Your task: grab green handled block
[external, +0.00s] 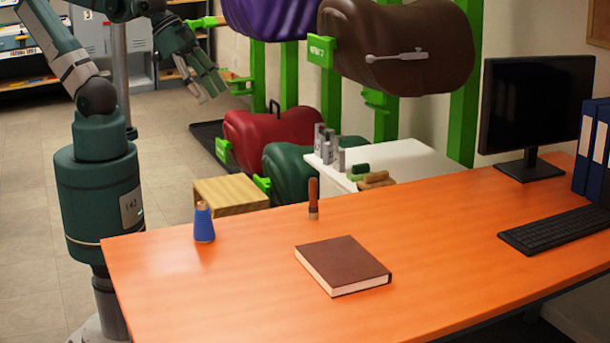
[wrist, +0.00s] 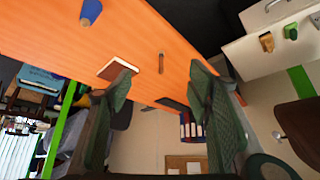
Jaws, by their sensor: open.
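A small green-topped block (external: 358,171) lies on the white cabinet behind the orange desk, beside a tan one. In the wrist view the green-topped block (wrist: 290,31) is on the white surface at the top right, beside the tan block (wrist: 267,42). My gripper (external: 207,88) is raised at the upper left in the external view, well away from the cabinet. In the wrist view its two fingers (wrist: 163,75) are spread apart with nothing between them, and the blocks lie outside them to the right.
Several grey cylinders (external: 327,145) stand on the white cabinet (external: 420,165) near the blocks. The orange desk (external: 200,285) holds a blue cone-like object (external: 204,223), a brown-handled tool (external: 313,198), a book (external: 343,266), a keyboard and a monitor. Saddles (external: 400,45) hang on green posts behind.

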